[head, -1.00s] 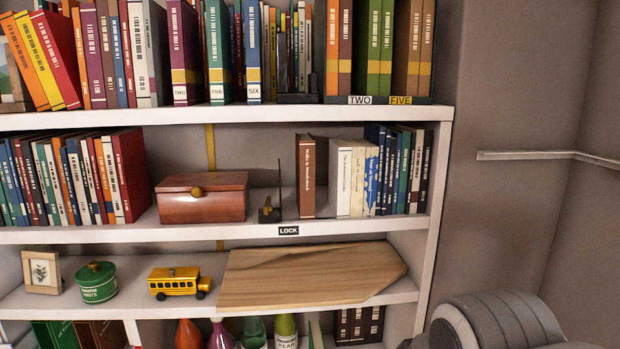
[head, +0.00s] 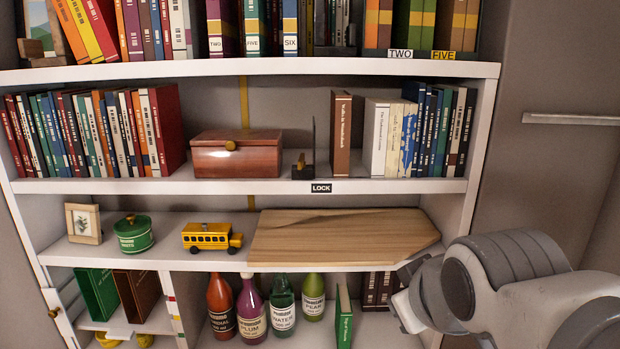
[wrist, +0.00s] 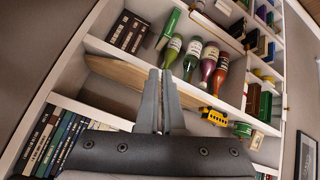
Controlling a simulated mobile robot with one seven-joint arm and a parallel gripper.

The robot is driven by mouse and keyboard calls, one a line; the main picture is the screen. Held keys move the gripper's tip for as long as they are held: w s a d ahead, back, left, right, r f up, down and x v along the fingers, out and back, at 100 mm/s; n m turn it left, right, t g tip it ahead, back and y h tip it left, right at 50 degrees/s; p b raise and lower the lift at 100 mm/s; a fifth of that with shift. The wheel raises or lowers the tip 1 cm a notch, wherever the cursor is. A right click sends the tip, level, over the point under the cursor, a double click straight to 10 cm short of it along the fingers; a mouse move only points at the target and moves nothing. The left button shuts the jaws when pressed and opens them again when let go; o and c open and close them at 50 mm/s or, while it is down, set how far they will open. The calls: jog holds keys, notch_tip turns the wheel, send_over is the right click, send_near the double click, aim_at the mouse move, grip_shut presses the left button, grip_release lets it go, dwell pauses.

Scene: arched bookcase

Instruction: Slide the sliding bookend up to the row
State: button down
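The sliding bookend (head: 303,170) stands on the middle shelf in the head view, a thin dark upright plate with a low foot and a small brass knob. The row of books (head: 420,135) stands at that shelf's right end. A brown book (head: 341,135) stands upright between bookend and row, close to the bookend, with a gap to the pale books. In the wrist view my gripper (wrist: 160,72) has its two grey fingers together, holding nothing visible. It is away from the bookend, which I cannot make out there. The head view shows only my arm, at lower right.
A wooden box (head: 238,155) sits left of the bookend. A LOCK label (head: 321,188) is on the shelf edge below. A wooden board (head: 340,240) and a toy bus (head: 210,237) lie on the shelf beneath. Bottles (head: 283,308) stand lower down.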

jog(key=w+a+r+n+t+y+b, duration=0.6)
jog(key=w+a+r+n+t+b, duration=0.25)
jog(key=w+a+n, duration=0.65)
jog(key=shift+w+a+r+n+p, duration=0.2)
jog(key=shift+w+n+p, duration=0.25)
jog(key=shift+w, duration=0.8)
jog(key=shift+w+a+r+n+p, duration=0.1)
jog(key=shift+w+a+n+p, duration=0.3)
jog(key=shift+w, duration=0.85)
jog(key=shift+w+a+r+n+p, duration=0.2)
jog(key=shift+w+p, duration=0.4)
jog(key=shift+w, duration=0.65)
jog(key=shift+d, duration=0.2)
jog(key=d+p, duration=0.1)
jog(key=d, duration=0.7)
jog(key=shift+f, duration=0.1)
